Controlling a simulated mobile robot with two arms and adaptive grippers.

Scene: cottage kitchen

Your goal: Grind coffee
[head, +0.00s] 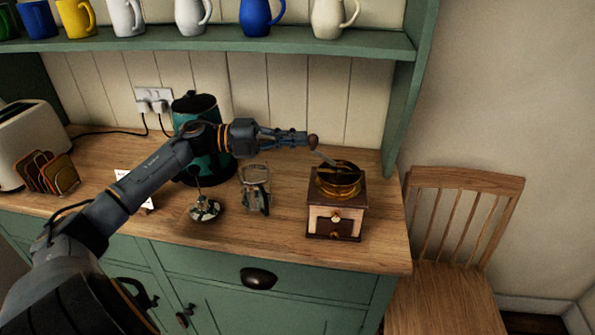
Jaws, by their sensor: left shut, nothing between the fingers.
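The coffee grinder (336,221) stands upright near the right end of the wooden worktop, with a dark wood and pale body, a small front drawer (335,228) and a brass top (339,181). Its crank (326,159) slants up and left to a brown knob (313,141). My left gripper (303,138) reaches in from the left, shut, with its fingertips right at the knob. I cannot tell whether they touch it. The inside of the grinder is hidden. My right gripper is out of view.
A glass jar (256,190) and a small round metal item (205,210) stand left of the grinder. A teal kettle (193,163) is partly behind my left arm. A mug shelf (200,40) hangs above.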

